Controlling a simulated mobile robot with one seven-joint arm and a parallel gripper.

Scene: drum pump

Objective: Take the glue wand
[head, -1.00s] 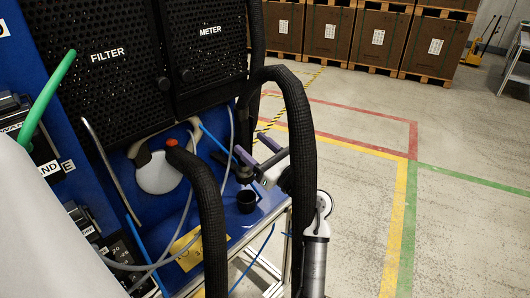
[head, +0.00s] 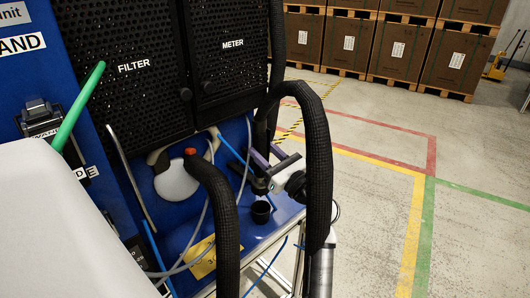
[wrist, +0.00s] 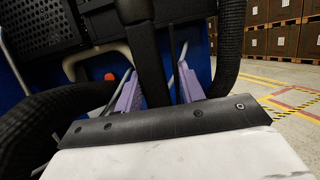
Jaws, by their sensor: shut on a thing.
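The glue wand (wrist: 146,62) shows in the wrist view as a dark upright shaft between my purple fingers. In the head view, my gripper (head: 268,158) is around a dark upright part at the end of the thick black hose (head: 317,140). My gripper is shut on the wand, above a small black cup (head: 261,212) on the blue shelf. The hose loops up and comes down in front of my wrist, hiding part of it. The wand's lower end is hard to make out.
Perforated black panels (head: 230,65) rise behind. A yellow label (head: 203,260) is on the shelf. Open floor lies right, with stacked boxes (head: 395,45) behind.

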